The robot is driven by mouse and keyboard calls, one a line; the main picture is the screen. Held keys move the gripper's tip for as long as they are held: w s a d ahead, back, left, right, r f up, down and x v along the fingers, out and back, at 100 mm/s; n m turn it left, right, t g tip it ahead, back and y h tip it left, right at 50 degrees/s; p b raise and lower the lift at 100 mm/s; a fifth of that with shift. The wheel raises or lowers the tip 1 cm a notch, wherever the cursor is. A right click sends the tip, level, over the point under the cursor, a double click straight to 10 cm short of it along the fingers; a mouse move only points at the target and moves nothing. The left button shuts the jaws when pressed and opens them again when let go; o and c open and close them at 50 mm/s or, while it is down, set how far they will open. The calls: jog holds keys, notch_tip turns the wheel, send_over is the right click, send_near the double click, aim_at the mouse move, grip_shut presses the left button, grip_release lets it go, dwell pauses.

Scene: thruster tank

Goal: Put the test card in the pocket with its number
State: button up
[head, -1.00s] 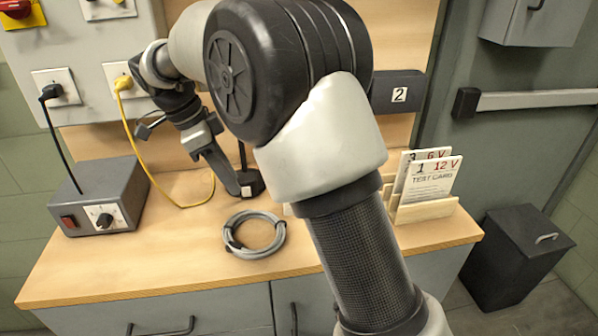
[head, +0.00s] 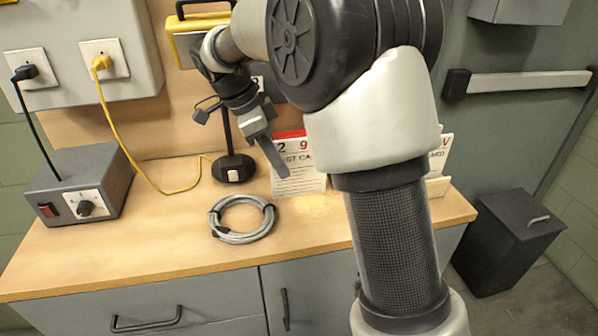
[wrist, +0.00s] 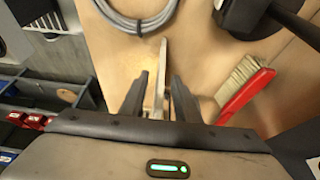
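A white test card with a red top strip (head: 300,180), marked 2 and 9, stands upright over the bench left of my arm; its support is hidden. My gripper (head: 277,168) reaches it from the left, one finger overlapping its left side. In the wrist view the card (wrist: 161,60) shows edge-on between my fingers (wrist: 160,78); narrow gaps show beside it, so the fingers look open around it. A dark pocket (head: 273,90) with a pale label shows behind my wrist; its number is unreadable. The pocket labelled 2 is hidden by my arm now.
Other test cards (head: 441,150) stand at the right, partly behind my arm. A grey cable coil (head: 241,237) lies in front. A black stand foot (head: 232,168) is close left of the card. A red-handled brush (wrist: 245,88) lies nearby. A grey power box (head: 75,195) stands left.

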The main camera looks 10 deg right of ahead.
send_over(305, 194)
jog(key=shift+w+a+f+b, duration=0.15)
jog(key=shift+f+b, duration=0.5)
jog(key=shift+f, duration=0.2)
jog(key=shift+d+f, duration=0.25)
jog(key=shift+f, duration=0.3)
jog(key=shift+w+a+f+b, duration=0.1)
jog(key=shift+f+b, duration=0.1)
jog(key=shift+b, duration=0.1)
grip_shut()
